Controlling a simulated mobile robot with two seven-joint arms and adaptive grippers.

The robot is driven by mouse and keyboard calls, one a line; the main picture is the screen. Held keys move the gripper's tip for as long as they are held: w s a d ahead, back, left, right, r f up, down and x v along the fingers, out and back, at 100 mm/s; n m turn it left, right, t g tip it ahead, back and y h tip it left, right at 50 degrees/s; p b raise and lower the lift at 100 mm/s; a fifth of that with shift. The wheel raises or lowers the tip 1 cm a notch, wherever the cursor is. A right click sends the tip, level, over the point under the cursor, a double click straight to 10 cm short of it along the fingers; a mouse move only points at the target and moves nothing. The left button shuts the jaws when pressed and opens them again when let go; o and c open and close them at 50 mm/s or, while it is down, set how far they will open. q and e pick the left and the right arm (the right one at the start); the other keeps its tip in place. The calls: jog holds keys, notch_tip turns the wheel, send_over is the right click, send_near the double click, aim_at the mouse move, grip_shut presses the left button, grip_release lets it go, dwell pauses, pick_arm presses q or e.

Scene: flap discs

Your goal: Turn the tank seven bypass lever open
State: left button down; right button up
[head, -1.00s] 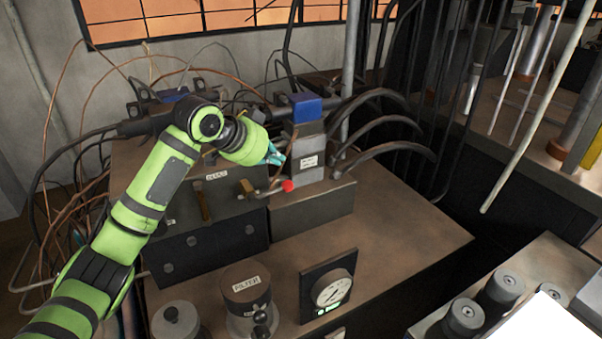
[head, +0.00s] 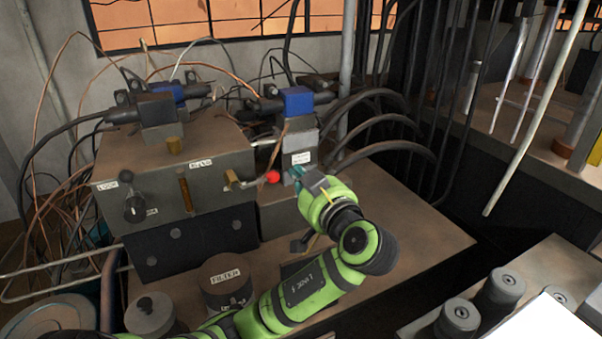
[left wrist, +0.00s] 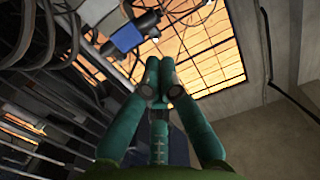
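A lever with a red ball knob (head: 272,177) sticks out to the right from the front of the grey valve block (head: 165,165). A small grey block with a blue top (head: 297,101) and a white label stands right behind it. I cannot read the labels well enough to tell which lever is tank seven's bypass. My left gripper (head: 298,174) is just right of the red knob, in front of the small block, apart from the knob. In the left wrist view its teal fingers (left wrist: 160,80) are together, with nothing visible between them. My right gripper is not in view.
Another dark knob lever (head: 134,206) is on the valve block's left front. A filter pot (head: 226,285) and a capped pot (head: 150,314) stand in front. Black hoses (head: 385,148) curve behind the small block. The bench top (head: 425,232) is bare on the right.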

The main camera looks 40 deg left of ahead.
pick_arm(q)
jog(key=p, duration=0.3)
send_over(278, 176)
jog(key=s+v, duration=0.1)
jog(key=v, duration=0.2)
jog(key=shift+w+a+f+p, duration=0.1)
jog(key=shift+a+f+p, duration=0.2)
jog(key=shift+f, duration=0.45)
jog(key=shift+w+a+f+p, duration=0.15)
jog(key=shift+a+f+p, duration=0.1)
jog(key=shift+f, duration=0.5)
jog(key=shift+w+a+f+p, duration=0.1)
jog(key=shift+a+f+p, duration=0.2)
jog(key=shift+f, duration=0.45)
jog(key=f+b, duration=0.2)
jog(key=b, duration=0.1)
jog(key=shift+w+d+f+b, duration=0.1)
jog(key=shift+w+d+b, duration=0.1)
jog(key=shift+b, duration=0.1)
jog(key=shift+a, duration=0.1)
